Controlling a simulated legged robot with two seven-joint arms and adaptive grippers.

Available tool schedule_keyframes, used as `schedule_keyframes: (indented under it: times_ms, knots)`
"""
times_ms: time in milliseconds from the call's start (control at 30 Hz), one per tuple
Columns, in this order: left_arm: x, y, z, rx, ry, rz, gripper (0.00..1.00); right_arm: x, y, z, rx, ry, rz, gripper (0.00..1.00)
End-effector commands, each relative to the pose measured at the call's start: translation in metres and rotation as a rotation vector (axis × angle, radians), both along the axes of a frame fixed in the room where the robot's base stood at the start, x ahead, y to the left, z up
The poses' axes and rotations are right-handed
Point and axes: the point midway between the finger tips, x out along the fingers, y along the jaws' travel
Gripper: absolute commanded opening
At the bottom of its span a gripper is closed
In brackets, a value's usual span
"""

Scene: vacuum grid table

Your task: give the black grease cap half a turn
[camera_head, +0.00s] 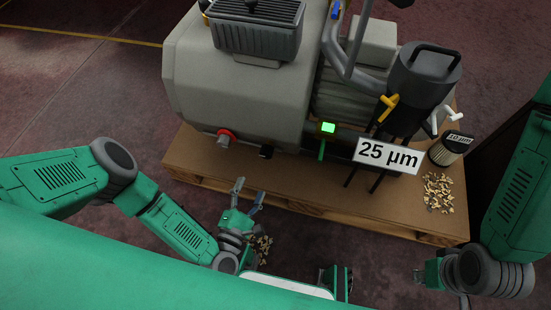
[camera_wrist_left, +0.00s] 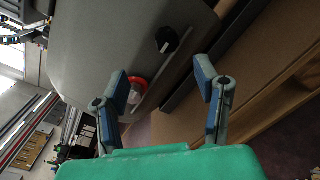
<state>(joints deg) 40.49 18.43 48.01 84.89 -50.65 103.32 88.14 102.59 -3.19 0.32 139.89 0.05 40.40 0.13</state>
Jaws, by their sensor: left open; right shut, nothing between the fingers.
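The black grease cap (camera_head: 266,152) is a small dark knob low on the grey pump's front, above the pallet edge. It also shows in the left wrist view (camera_wrist_left: 167,40), round with a small white mark, beyond my fingertips. My left gripper (camera_head: 249,191) is open and empty, in front of and below the cap, apart from it. In the left wrist view its two blue-grey fingers (camera_wrist_left: 160,75) stand wide apart. My right gripper (camera_head: 419,276) is at the lower right, far from the cap, shut and empty; its fingers are small and partly hard to make out.
A red-ringed fitting (camera_head: 226,136) sits left of the cap. The grey pump (camera_head: 235,95) stands on a wooden pallet (camera_head: 300,195).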

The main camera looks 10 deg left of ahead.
Motion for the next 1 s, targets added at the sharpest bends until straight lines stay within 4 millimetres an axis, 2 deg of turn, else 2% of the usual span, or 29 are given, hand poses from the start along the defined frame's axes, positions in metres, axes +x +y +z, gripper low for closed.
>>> schedule_keyframes:
  times_ms: [33,100,267,367,800,1000]
  knots:
    - [0.0,0.001,-0.012,-0.007,-0.005,0.008,0.56,0.0,0.0,-0.012,0.0,0.001,-0.001,0.0]
    - [-0.001,0.003,-0.016,-0.015,-0.011,0.016,0.56,0.0,0.0,-0.016,0.0,0.0,-0.001,0.0]
    - [0.006,0.003,-0.016,-0.02,-0.017,0.021,0.56,0.0,0.0,-0.019,0.0,0.0,-0.001,0.0]
    - [0.02,0.002,-0.016,-0.02,-0.018,0.02,0.56,0.0,0.0,-0.022,-0.001,0.0,-0.001,0.0]
    - [0.109,-0.004,-0.017,-0.018,-0.016,0.02,0.56,0.0,0.0,-0.047,0.0,0.0,-0.001,0.0]
    - [0.131,-0.006,-0.016,-0.018,-0.014,0.02,0.56,0.0,0.0,-0.053,-0.001,0.0,-0.001,0.0]
